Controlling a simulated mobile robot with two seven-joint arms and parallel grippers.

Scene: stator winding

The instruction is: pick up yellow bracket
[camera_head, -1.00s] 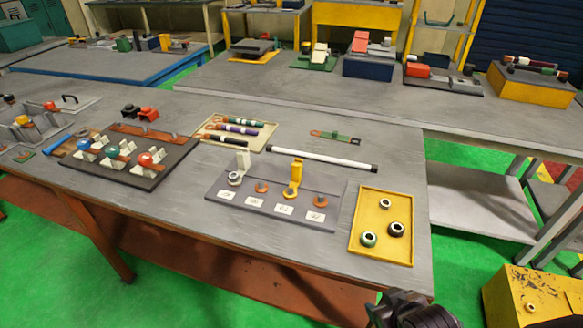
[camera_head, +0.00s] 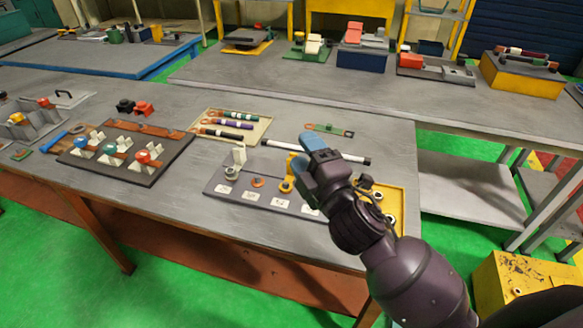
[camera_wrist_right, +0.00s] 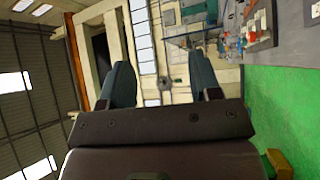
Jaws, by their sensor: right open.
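The yellow bracket (camera_head: 291,166) stands on the grey labelled board (camera_head: 232,203) on the workbench, partly hidden behind my right gripper. My right gripper (camera_head: 306,158), with blue fingers, is in front of the bracket in the head view; I cannot tell whether it touches it. In the right wrist view the two fingers (camera_wrist_right: 165,88) are spread apart with nothing between them, and that camera faces the far room. My left gripper is not in view.
A white bracket (camera_head: 239,156) stands left on the same board. A yellow tray (camera_head: 392,193) lies to the right, partly covered by my right arm. A white rod (camera_head: 330,155) lies behind the board. A cream tray (camera_head: 263,122) of tools lies farther back.

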